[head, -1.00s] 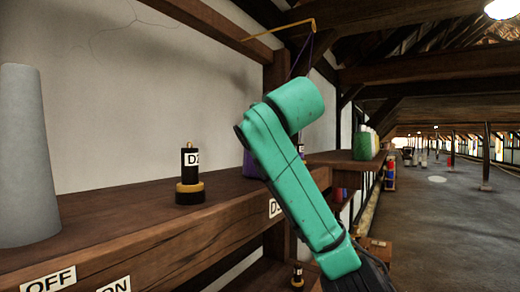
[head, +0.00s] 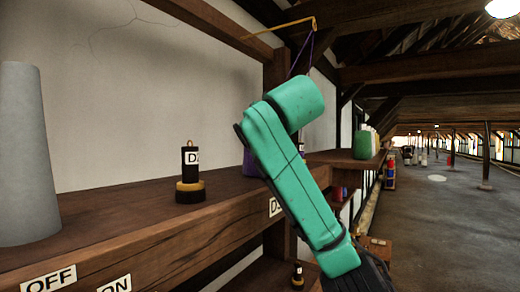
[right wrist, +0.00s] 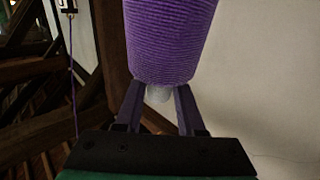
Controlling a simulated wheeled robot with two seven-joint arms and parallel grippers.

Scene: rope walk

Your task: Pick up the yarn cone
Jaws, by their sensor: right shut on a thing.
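The purple yarn cone (right wrist: 170,40) fills the top middle of the right wrist view, with ridged wound yarn and a pale tip below it. My right gripper (right wrist: 158,98) is shut on it, one finger on each side of the pale tip. In the head view only a purple sliver of the cone (head: 249,163) shows beside my green right arm, which hides the rest and the gripper. I cannot tell whether the cone touches the shelf. My left gripper is not in view.
A black weight with a brass base (head: 190,178) and a tall grey cone (head: 25,155) stand on the wooden shelf (head: 130,205). Purple thread hangs from a yellow hook (head: 280,28) above. A green spool (head: 362,145) stands farther back. Open floor lies right.

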